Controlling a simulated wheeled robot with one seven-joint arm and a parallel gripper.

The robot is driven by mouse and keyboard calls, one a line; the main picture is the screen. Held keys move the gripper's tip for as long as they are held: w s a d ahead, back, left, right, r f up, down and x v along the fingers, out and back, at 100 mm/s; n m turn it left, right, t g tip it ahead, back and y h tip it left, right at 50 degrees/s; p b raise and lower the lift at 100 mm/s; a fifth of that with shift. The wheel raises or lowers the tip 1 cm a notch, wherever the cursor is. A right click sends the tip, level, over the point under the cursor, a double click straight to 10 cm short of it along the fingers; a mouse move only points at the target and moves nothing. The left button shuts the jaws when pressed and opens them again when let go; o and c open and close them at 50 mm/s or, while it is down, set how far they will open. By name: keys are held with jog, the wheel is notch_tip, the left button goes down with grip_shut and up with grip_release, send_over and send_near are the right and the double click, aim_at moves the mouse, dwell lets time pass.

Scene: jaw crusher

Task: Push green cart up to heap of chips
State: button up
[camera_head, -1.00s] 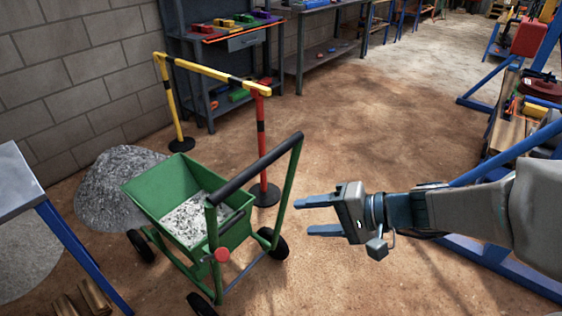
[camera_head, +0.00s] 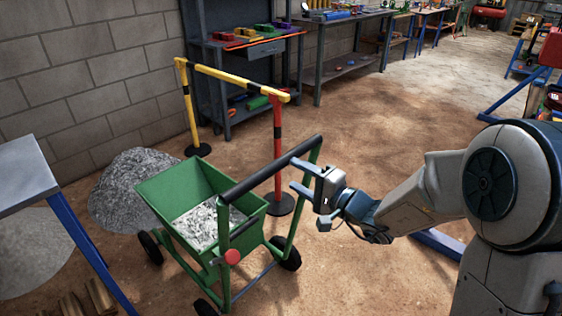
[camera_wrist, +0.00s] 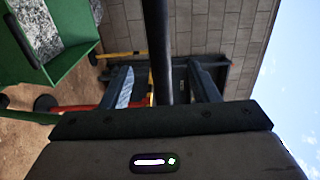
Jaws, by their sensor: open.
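The green cart (camera_head: 165,195) stands on its wheels left of centre in the head view, with grey chips (camera_head: 205,222) in its tub. Its dark push bar (camera_head: 272,168) runs across the near right side. The grey heap of chips (camera_head: 135,188) lies on the floor just behind and left of the cart. My gripper (camera_head: 300,178) is open at the right end of the push bar. In the wrist view the bar (camera_wrist: 160,58) shows between my two spread fingers (camera_wrist: 162,85), and the jaws are not closed on it.
A yellow and red barrier (camera_head: 232,78) stands behind and right of the cart. A metal table (camera_head: 25,172) with blue legs is at the left, near a paler heap (camera_head: 30,250). Dark shelving (camera_head: 240,50) lines the wall. The floor to the right is open.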

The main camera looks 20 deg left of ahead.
aim_at(282, 168)
jog(key=b+x, duration=0.2)
jog(key=x, duration=0.4)
jog(key=shift+a+f+b, duration=0.15)
jog(key=shift+f+b, duration=0.05)
jog(key=shift+b, duration=0.15)
jog(key=shift+w+a+r, duration=0.15)
jog(key=shift+w+a, duration=0.1)
jog(key=shift+a, duration=0.2)
grip_shut()
dwell(0.6)
